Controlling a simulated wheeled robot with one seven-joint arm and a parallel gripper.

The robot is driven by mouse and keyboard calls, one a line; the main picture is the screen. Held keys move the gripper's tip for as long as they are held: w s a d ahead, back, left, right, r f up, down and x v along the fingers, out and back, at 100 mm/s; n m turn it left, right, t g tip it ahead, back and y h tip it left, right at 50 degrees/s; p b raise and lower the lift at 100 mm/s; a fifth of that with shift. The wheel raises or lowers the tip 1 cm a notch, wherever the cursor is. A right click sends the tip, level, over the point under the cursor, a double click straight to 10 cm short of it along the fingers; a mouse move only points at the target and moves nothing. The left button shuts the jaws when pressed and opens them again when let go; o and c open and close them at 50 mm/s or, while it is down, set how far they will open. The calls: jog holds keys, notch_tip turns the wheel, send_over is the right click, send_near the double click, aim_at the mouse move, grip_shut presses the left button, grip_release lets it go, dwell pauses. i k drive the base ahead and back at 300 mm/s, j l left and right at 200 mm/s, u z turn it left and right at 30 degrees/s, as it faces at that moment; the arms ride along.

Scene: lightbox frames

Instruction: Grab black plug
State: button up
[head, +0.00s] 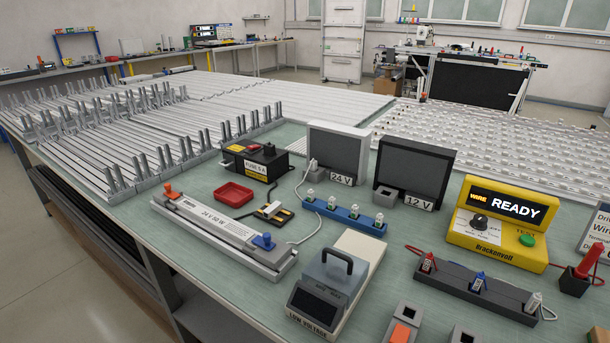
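No black plug stands out clearly in the head view. A small dark piece (269,149) sits on top of the black-and-yellow fuse box (256,170), beside a red one; it is too small to identify. A small black-and-yellow part (274,213) lies on the table in front of that box, with a pale cable near it. A dark rack (452,282) at the right holds a red plug (428,263), a blue plug (478,282) and a white plug (533,303). My gripper is not in view.
The green table (190,252) also carries a red tray (233,193), a long 24 V unit (215,232), a blue rack (343,216), a low-voltage box (338,280), two dark panels and a yellow tester (495,228) reading READY. Rows of metal rails fill the back.

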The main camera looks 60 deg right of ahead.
aim_at(269, 150)
jog(key=i+z, duration=0.1)
jog(key=z, duration=0.4)
jog(key=i+z, duration=0.1)
jog(key=z, duration=0.4)
jog(key=i+j+z, duration=0.65)
jog(key=i+j, duration=0.55)
jog(key=j, duration=0.25)
